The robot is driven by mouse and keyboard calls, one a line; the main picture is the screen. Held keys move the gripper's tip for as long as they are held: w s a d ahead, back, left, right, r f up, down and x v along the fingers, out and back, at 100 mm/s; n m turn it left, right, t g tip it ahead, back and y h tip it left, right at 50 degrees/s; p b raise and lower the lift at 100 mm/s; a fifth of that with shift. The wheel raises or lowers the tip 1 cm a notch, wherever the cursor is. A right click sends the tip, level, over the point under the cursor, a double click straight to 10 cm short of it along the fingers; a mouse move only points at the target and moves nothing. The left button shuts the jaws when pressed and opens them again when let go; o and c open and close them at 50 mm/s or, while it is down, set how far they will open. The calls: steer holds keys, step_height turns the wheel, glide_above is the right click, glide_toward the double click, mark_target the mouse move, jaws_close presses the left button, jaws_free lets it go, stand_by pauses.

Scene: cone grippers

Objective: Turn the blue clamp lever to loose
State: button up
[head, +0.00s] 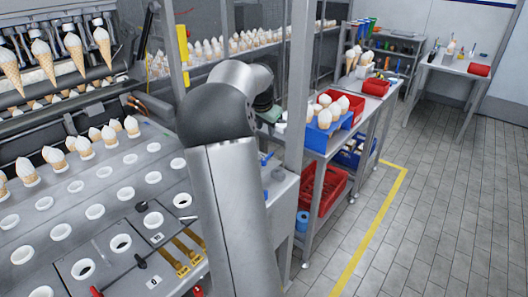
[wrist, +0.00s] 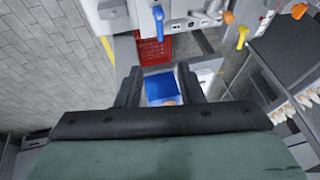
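The blue clamp lever (wrist: 158,22) shows in the wrist view at the top, just left of centre, hanging from a pale grey fixture plate (wrist: 185,14). A small blue part on the bench beside my arm in the head view (head: 265,158) looks like the same lever. My gripper (wrist: 160,72) has its two dark fingers apart with nothing between them. The lever lies beyond the fingertips and apart from them. In the head view my gripper is mostly hidden behind my arm. I cannot read the lever's setting.
An orange knob (wrist: 228,17) and a yellow lever (wrist: 242,37) sit right of the blue lever. A red crate (wrist: 153,48) and a blue bin (wrist: 160,87) are below. A grey post (head: 299,90) stands close to my arm. The floor aisle (head: 440,200) is clear.

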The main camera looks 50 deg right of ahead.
mark_target(269, 155)
steer(key=p+x, duration=0.3)
steer(key=x, duration=1.4)
jaws_close()
